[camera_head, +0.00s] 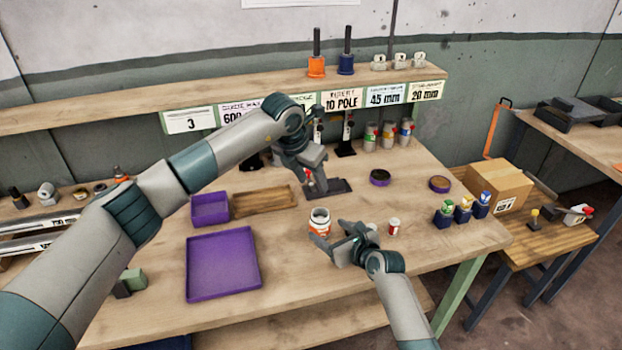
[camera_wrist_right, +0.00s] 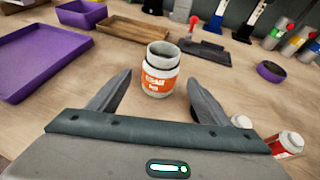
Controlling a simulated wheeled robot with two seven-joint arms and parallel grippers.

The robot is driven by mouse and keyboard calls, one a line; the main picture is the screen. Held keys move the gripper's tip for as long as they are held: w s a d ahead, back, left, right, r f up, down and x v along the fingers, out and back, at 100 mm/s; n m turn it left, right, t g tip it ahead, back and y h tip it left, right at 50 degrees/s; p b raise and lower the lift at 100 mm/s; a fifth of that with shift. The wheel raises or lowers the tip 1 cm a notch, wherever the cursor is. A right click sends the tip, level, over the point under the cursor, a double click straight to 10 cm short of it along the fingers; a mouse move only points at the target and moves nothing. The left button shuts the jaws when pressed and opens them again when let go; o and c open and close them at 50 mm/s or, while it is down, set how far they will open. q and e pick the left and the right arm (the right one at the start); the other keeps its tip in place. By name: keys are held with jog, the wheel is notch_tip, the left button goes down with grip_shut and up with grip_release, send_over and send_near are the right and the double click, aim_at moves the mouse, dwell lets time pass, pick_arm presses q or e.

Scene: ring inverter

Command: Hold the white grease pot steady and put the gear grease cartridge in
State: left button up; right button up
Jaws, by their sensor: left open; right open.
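The white grease pot (camera_head: 320,219) stands upright and open-topped on the bench, with an orange label. The right wrist view shows it (camera_wrist_right: 160,72) just beyond and between the fingertips of my open right gripper (camera_wrist_right: 158,95), with no clear contact. A small white-capped red container (camera_head: 393,226), possibly the gear grease cartridge, stands right of that gripper; its label is unreadable. It also shows in the right wrist view (camera_wrist_right: 286,143), beside another white-topped item (camera_wrist_right: 240,121). My left gripper (camera_head: 315,188) is open above the bench behind the pot; its fingertips are hard to make out.
A purple tray (camera_head: 222,290), purple bin (camera_head: 210,209) and wooden tray (camera_head: 262,200) lie left. Small blue holders (camera_head: 444,220) and a cardboard box (camera_head: 499,187) are right. Round purple-rimmed dishes (camera_head: 380,177) sit behind. The bench front between the tray and my right arm is clear.

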jog(key=shift+v, duration=3.15)
